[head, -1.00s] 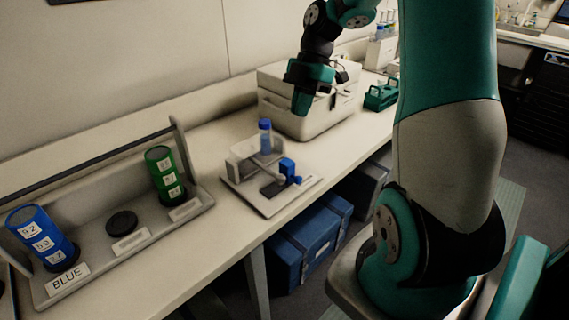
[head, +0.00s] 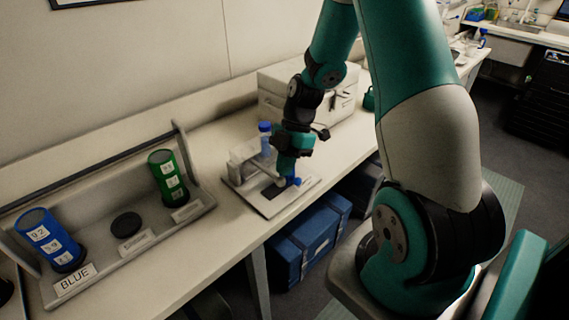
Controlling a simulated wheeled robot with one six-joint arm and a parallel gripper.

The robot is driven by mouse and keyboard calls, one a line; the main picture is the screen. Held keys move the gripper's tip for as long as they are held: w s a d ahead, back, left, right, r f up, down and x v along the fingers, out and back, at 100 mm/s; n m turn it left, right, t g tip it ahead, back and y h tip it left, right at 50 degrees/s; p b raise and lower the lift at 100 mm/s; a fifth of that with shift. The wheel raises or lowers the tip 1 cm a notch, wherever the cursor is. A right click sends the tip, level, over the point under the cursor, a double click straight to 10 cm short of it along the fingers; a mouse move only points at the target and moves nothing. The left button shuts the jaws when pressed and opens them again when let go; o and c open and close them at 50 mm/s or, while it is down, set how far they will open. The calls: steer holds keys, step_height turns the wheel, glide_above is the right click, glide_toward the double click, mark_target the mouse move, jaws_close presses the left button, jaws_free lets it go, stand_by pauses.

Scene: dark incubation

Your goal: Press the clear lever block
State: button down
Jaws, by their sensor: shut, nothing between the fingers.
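A small device with a pale base plate (head: 265,207) stands on the bench. It has a clear block (head: 242,152) at its left, a blue-capped vial (head: 265,137) behind, and a small blue part (head: 295,182) at its right. My gripper (head: 284,180) is shut and empty, pointing down over the right part of the device. Its tip is at or just above the lever area beside the blue part. My fingers hide most of the blue part and lever, so I cannot tell whether they touch.
A rack at the left holds a blue cylinder (head: 48,238) and a green cylinder (head: 168,175), with an empty dark round seat (head: 126,224) between them. A white box (head: 285,92) stands behind my gripper. Blue cases (head: 305,240) sit under the bench.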

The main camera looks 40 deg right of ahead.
steer(key=shift+a+f, duration=0.1)
steer(key=shift+f, duration=0.2)
steer(key=shift+s+f+b, duration=0.1)
steer(key=shift+f+b, duration=0.4)
steer(key=shift+b, duration=0.25)
steer(key=f+t+b, duration=0.1)
steer(key=b, duration=0.1)
steer(key=f+b, duration=0.1)
steer(key=b, duration=0.1)
steer(key=f+t+b, duration=0.1)
steer(key=b, duration=0.1)
steer(key=shift+s+f+n+t+b, duration=0.3)
steer(key=shift+s+f+b, duration=0.1)
steer(key=shift+s+f, duration=0.15)
steer(key=shift+s, duration=0.05)
steer(key=shift+f, duration=0.1)
